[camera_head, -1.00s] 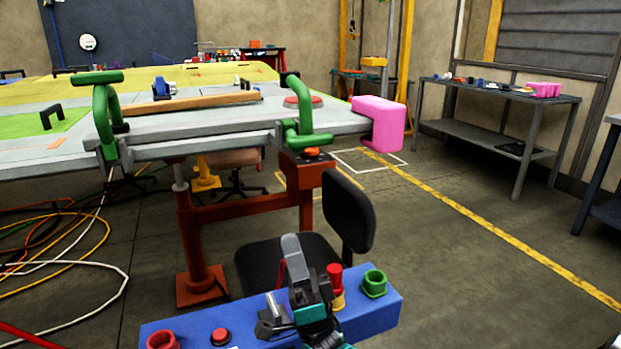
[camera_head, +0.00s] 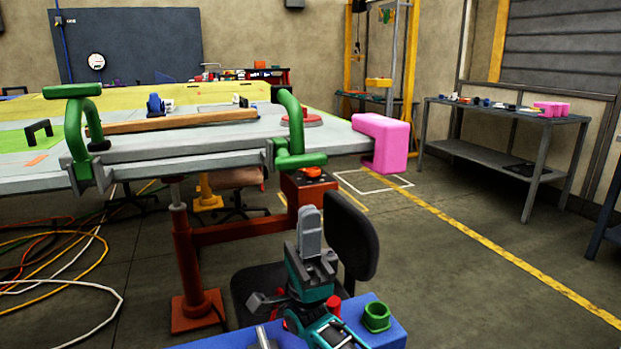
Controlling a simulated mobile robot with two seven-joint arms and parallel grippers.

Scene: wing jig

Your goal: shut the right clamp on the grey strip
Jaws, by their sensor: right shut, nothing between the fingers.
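The right clamp (camera_head: 287,125) is green and sits at the right part of the table's front edge. Its arm stands up, with the black pad in the air and the handle low, so it looks open. The left clamp (camera_head: 75,135) is green too, its handle up and its black pad down. The grey strip (camera_head: 190,163) runs along the table's front edge between the clamps. My right gripper (camera_head: 309,225) is shut and empty, pointing up, below the right clamp in the picture and apart from it.
A pink block (camera_head: 380,145) wraps the table's right corner. A black chair (camera_head: 350,235) stands just behind my right gripper. A wooden bar (camera_head: 170,122) lies on the table.

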